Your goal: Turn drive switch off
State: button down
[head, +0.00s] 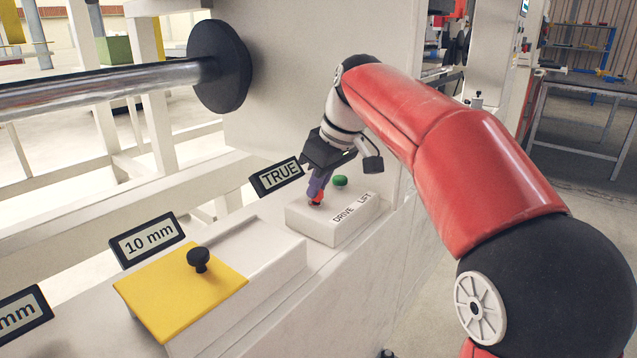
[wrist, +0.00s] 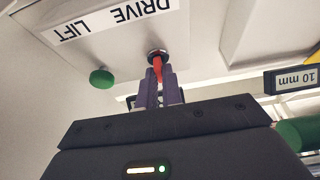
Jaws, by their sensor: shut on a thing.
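The drive switch (head: 316,199) is a small red lever on a white control box (head: 326,230) whose top is lettered DRIVE and LIFT. In the wrist view the red drive switch (wrist: 157,66) rises from a dark round collar. My gripper (head: 319,188) reaches down from above, and its purple fingers (wrist: 159,84) are shut on the red lever. The fingers hide part of the lever. A green knob (head: 340,181) stands beside it on the same box and also shows in the wrist view (wrist: 102,78). A display (head: 278,177) behind the box reads TRUE.
A yellow plate (head: 181,292) with a black knob (head: 199,260) lies to the left, next to a 10 mm display (head: 148,240). A metal roller (head: 120,82) with a black end disc (head: 219,67) runs above. A white upright panel (head: 285,95) stands behind the arm.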

jog(key=shift+r+m, duration=0.1)
jog(key=shift+m, duration=0.2)
jog(key=m+t+p, duration=0.1)
jog(key=m, duration=0.1)
jog(key=shift+s+a+r+m+h+p, duration=0.1)
jog(key=shift+m+h+p, duration=0.2)
jog(key=shift+m+h, duration=0.1)
jog(key=m+h+p, duration=0.1)
jog(key=m, duration=0.1)
jog(key=m+h+p, duration=0.1)
jog(key=m, duration=0.2)
jog(key=shift+a+t+p, duration=0.15)
jog(key=shift+t+p, duration=0.15)
jog(key=shift+t, duration=0.1)
jog(key=m+h+p, duration=0.1)
jog(key=m, duration=0.2)
jog(key=m+h+p, duration=0.1)
jog(key=m, duration=0.1)
jog(key=shift+a+m, duration=0.15)
jog(key=shift+m, duration=0.25)
jog(key=shift+m+g+h+p, duration=0.5)
jog(key=shift+m+h+p, duration=0.25)
jog(key=shift+m, duration=1.05)
jog(key=c, duration=1.6)
grip_release()
jog(key=shift+o, duration=0.2)
